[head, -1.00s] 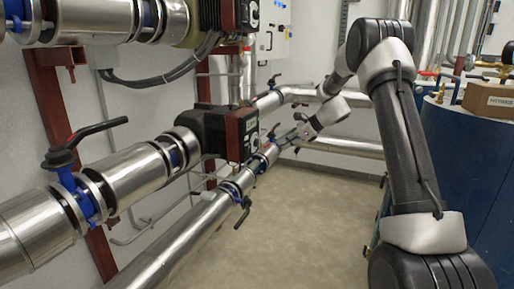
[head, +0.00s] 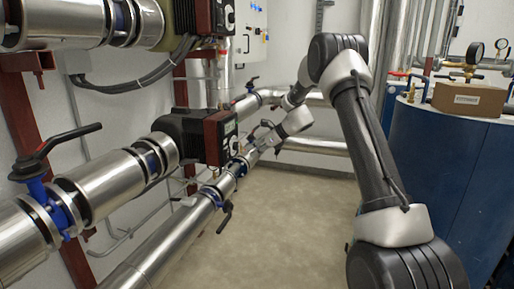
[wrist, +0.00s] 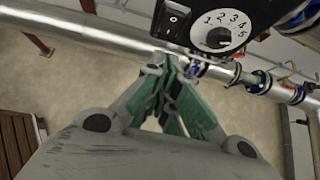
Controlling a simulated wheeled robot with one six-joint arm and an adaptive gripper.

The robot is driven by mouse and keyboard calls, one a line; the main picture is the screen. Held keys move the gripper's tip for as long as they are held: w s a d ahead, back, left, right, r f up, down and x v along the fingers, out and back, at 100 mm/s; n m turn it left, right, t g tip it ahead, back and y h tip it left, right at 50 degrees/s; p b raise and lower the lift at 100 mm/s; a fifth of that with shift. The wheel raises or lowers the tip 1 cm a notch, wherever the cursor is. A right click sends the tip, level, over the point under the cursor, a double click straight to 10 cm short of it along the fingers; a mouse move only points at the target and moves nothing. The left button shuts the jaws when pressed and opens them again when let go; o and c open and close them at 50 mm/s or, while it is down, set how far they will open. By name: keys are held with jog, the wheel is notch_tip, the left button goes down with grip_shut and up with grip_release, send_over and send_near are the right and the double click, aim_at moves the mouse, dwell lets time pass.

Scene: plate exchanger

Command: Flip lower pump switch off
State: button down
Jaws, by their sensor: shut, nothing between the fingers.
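The lower pump (head: 190,130) is a black and dark red block on the lower pipe run, left of centre in the head view. In the wrist view its black face (wrist: 258,12) shows at the top, with a white dial (wrist: 222,32) numbered 1 to 5. A small dark rocker switch (wrist: 173,19) sits left of the dial; its position is too small to tell. My gripper (wrist: 170,66) is shut and empty, its tips just below the switch in the picture. In the head view my gripper (head: 249,148) is beside the pump's right face; contact cannot be told.
An upper pump (head: 212,16) sits above. Silver pipes (head: 170,235) with blue valves and black handles (head: 60,142) run along the left wall. A blue tank (head: 440,150) with a cardboard box (head: 468,99) stands right. The floor (head: 290,220) between is clear.

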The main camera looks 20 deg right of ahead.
aim_at(228, 153)
jog(key=w+a+f, duration=0.2)
jog(key=w+a, duration=0.2)
jog(key=a, duration=0.2)
jog(key=shift+w+a+f, duration=0.2)
jog(key=shift+w+f, duration=0.05)
jog(key=shift+w, duration=0.05)
jog(key=shift+w+a+r, duration=0.2)
jog(key=shift+w+a, duration=0.05)
jog(key=shift+a, duration=0.1)
jog(key=shift+r, duration=0.15)
jog(key=shift+r, duration=0.65)
jog(key=shift+s+d, duration=0.1)
jog(key=shift+d, duration=0.05)
